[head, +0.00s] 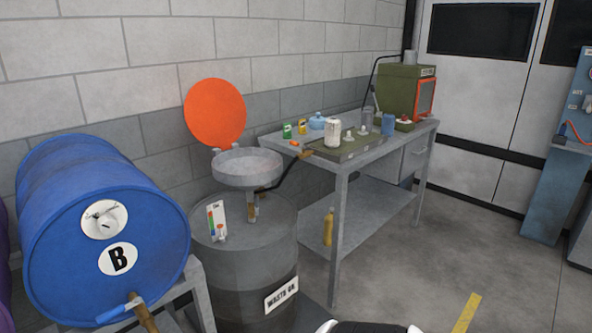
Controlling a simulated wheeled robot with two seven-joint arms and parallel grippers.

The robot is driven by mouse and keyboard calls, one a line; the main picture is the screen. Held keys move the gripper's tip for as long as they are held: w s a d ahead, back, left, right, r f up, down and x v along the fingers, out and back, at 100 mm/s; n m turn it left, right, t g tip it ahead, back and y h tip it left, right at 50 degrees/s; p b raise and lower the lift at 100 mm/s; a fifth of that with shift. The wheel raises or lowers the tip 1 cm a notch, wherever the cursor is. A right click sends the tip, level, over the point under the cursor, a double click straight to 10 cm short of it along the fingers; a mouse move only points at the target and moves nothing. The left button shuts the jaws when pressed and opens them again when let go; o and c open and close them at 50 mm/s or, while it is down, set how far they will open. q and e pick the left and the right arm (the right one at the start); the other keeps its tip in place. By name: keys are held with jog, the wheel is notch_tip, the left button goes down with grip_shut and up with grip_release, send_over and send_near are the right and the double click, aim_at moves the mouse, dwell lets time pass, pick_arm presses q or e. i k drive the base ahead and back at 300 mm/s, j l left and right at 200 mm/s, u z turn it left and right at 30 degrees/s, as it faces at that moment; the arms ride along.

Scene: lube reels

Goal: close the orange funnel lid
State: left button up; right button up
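The orange funnel lid (215,113) is a round flat disc. It stands raised, nearly upright, behind the grey funnel (247,170), and its face is turned toward me. The wide funnel bowl is uncovered and sits on top of a grey drum (248,262) labelled "WASTE OIL". The join between lid and funnel is at the rear left rim, near a small bracket. Neither of my grippers shows in the head view.
A blue barrel (100,230) marked "B" lies on a stand to the left. A metal workbench (405,150) with cans, bottles and a green machine (400,88) stands right of the drum.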

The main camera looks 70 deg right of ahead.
aim_at(216, 112)
jog(key=z, duration=2.9)
jog(key=i+l+z, duration=0.25)
jog(key=i, duration=0.45)
jog(key=i+z, duration=0.3)
jog(key=i, duration=2.55)
jog(key=i+u, duration=0.3)
jog(key=u, duration=0.15)
jog(key=i+l+u, duration=0.15)
jog(key=u, duration=0.35)
jog(key=i+l+u, duration=0.25)
jog(key=u, duration=0.2)
jog(key=i+u, duration=0.1)
jog(key=u, duration=2.3)
